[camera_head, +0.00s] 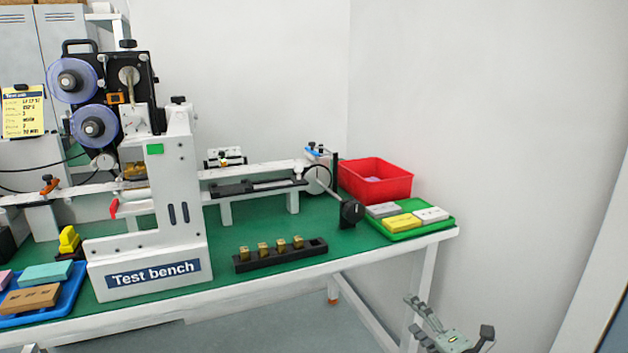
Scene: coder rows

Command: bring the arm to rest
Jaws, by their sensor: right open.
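My right gripper (446,327) shows at the bottom right, grey with dark parts. It is open, with nothing seen between its fingers. In the picture it is below the right end of the green-topped bench (345,258), in front of the bench leg and clear of the things on top. The lower part of the gripper and its arm are cut off by the frame edge. My left gripper is not in view.
The bench bears a white machine (150,235) with reels, a black rack (281,256) of brass-coloured blocks, a red bin (375,181), a green tray (437,228) and a blue tray (68,303). Plain wall and open space lie right of the bench.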

